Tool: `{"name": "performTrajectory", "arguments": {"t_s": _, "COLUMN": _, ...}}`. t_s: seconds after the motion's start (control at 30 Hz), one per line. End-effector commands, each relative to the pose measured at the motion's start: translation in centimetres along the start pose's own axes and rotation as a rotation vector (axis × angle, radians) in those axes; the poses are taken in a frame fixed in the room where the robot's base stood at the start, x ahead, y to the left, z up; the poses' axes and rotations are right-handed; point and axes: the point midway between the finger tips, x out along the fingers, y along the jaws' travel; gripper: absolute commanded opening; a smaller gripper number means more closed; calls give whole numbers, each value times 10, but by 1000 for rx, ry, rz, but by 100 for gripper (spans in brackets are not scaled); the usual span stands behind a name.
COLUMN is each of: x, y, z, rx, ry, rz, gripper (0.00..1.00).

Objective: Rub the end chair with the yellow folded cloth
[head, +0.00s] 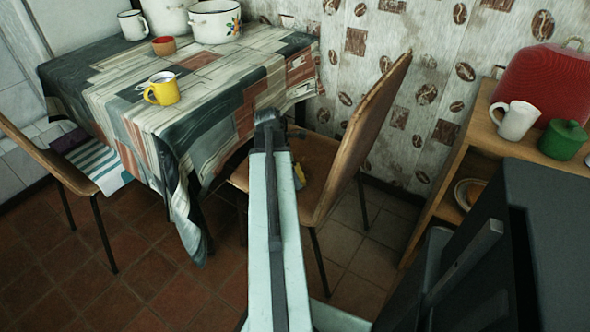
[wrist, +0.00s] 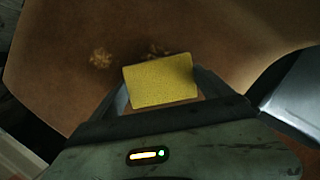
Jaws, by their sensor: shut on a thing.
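The end chair (head: 368,125) stands at the right end of the table, with a brown seat and a tall brown back. My arm reaches over its seat. In the wrist view the seat (wrist: 60,85) fills most of the picture, and two pale, crumbly patches (wrist: 100,58) show on it beyond the cloth. My gripper (wrist: 162,90) is shut on the yellow folded cloth (wrist: 160,80), which is over the seat close to the patches. I cannot tell whether it touches the seat. In the head view only a bit of the cloth (head: 299,176) shows beside my arm.
The table (head: 220,85) has a patchwork cloth and holds a yellow mug (head: 163,90), a red-brown bowl (head: 164,46), a white mug (head: 132,25) and pots (head: 214,22). Another chair (head: 45,160) stands left. A wooden shelf (head: 470,150) stands right. Tiled floor (head: 140,270) is open in front.

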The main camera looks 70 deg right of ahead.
Motion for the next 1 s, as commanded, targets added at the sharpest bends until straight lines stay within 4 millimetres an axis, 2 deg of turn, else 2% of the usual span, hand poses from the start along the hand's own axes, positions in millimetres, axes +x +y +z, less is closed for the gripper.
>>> {"name": "performTrajectory", "arguments": {"t_s": 0.3, "x": -1, "y": 16, "z": -13, "rx": -1, "ry": 0, "rz": 1, "gripper": 58}}
{"name": "performTrajectory", "arguments": {"t_s": 0.47, "x": -1, "y": 17, "z": -14, "rx": 0, "ry": 1, "rz": 2, "gripper": 58}}
{"name": "performTrajectory", "arguments": {"t_s": 0.83, "x": 4, "y": 39, "z": 9, "rx": 2, "ry": 0, "rz": 3, "gripper": 58}}
{"name": "performTrajectory", "arguments": {"t_s": 1.0, "x": 6, "y": 43, "z": 15, "rx": 0, "ry": -1, "rz": 2, "gripper": 58}}
